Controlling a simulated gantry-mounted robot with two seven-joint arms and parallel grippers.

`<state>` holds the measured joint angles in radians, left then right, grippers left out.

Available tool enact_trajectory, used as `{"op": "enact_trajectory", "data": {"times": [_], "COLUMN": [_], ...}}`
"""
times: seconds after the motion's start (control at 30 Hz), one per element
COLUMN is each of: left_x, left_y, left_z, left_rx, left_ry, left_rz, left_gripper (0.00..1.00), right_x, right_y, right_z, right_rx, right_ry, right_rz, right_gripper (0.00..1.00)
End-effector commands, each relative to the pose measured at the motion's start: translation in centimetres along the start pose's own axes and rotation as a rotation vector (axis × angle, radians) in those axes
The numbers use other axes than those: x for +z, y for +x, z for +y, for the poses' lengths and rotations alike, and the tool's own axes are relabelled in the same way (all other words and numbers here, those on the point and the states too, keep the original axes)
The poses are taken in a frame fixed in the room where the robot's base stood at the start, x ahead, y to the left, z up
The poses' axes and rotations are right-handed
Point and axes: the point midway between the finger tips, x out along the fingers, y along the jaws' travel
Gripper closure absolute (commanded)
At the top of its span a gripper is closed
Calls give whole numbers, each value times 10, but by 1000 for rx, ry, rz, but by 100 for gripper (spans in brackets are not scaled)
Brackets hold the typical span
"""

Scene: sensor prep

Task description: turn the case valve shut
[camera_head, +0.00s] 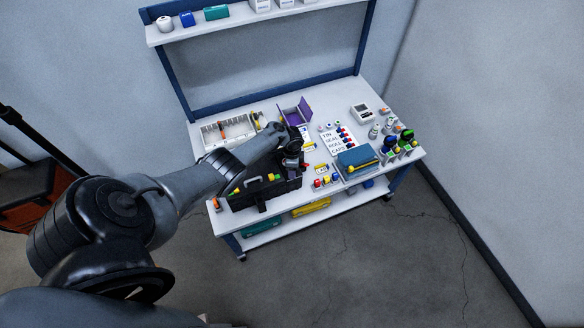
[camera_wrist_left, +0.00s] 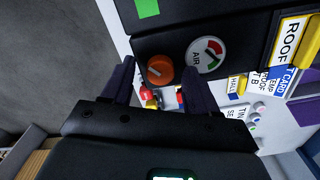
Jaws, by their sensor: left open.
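The black case (camera_head: 265,192) sits at the front left of the workbench. In the left wrist view its black panel (camera_wrist_left: 178,29) bears the orange case valve knob (camera_wrist_left: 160,70), with a light line across its face. A round AIR gauge (camera_wrist_left: 205,55) with red and green sectors is beside the knob. My left gripper (camera_wrist_left: 160,77) is open, its two dark fingers spread on either side of the knob in the picture. I cannot tell whether they touch it. In the head view my left gripper (camera_head: 293,160) is over the case's right end, hiding the valve. My right gripper is not in view.
A purple open box (camera_head: 296,110) and a white divided tray (camera_head: 228,131) are behind the case. A label sheet (camera_head: 338,140), a blue box (camera_head: 357,160) and small coloured blocks (camera_head: 326,181) are to its right. Bottles (camera_head: 389,143) stand at the bench's right.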

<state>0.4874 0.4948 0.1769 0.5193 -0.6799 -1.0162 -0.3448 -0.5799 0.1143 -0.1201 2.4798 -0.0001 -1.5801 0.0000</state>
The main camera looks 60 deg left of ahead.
Motion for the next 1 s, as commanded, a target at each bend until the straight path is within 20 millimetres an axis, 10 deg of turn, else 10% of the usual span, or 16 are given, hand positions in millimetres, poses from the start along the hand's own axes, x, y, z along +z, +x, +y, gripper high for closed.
{"op": "enact_trajectory", "data": {"times": [0.6,1.0], "left_x": [0,0], "left_y": [-90,-107], "left_z": [0,0], "left_rx": [-1,0], "left_ry": [1,0], "left_rz": [0,-1], "left_gripper": [41,41], "right_x": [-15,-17], "right_y": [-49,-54], "right_z": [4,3], "right_rx": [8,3], "right_ry": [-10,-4], "right_rz": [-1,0], "right_gripper": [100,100]}}
